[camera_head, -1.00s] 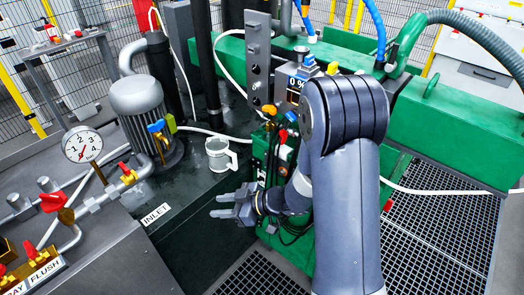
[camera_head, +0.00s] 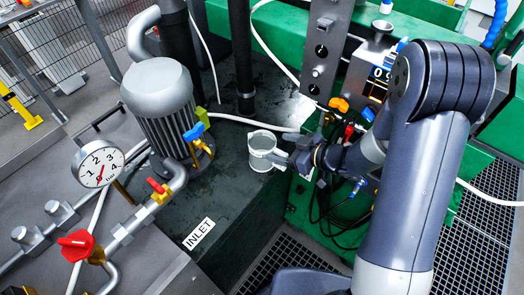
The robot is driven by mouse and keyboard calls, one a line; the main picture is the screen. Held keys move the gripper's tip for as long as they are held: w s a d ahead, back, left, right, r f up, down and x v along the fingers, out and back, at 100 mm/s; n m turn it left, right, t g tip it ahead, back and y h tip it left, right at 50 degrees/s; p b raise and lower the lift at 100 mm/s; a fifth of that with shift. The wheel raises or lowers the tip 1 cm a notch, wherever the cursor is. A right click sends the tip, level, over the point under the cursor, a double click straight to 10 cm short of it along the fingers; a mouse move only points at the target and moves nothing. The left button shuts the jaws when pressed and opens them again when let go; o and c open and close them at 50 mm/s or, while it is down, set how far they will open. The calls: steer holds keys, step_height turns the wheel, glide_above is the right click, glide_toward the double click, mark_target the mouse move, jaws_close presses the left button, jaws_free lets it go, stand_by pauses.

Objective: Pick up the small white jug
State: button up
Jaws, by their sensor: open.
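The small white jug (camera_head: 260,149) stands upright on the dark wet platform (camera_head: 222,185), right of the grey motor. Its handle side points right, toward my gripper. My gripper (camera_head: 280,146) reaches in from the right at the jug's right side, its fingers open. The fingers overlap the jug's right edge and handle in this view. I cannot tell whether they touch it or sit around the handle. Part of the handle is hidden by the fingers.
The grey motor (camera_head: 160,105) stands left of the jug, with a blue-handled valve (camera_head: 196,134) close by. A white hose (camera_head: 232,119) runs behind the jug. A green cabinet with cables (camera_head: 325,190) is to the right. A pressure gauge (camera_head: 98,163) is at left.

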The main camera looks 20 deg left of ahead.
mark_target(274, 150)
steer(key=shift+o, duration=0.8)
steer(key=shift+x, duration=0.95)
steer(key=o, duration=0.4)
steer(key=shift+w+a+f, duration=0.2)
steer(key=shift+w+a, duration=0.1)
steer(key=shift+a, duration=0.35)
steer(key=p+x, duration=0.1)
steer(key=x, duration=0.3)
steer(key=shift+w+f, duration=0.15)
steer(key=shift+w, duration=0.05)
steer(key=c, duration=1.4)
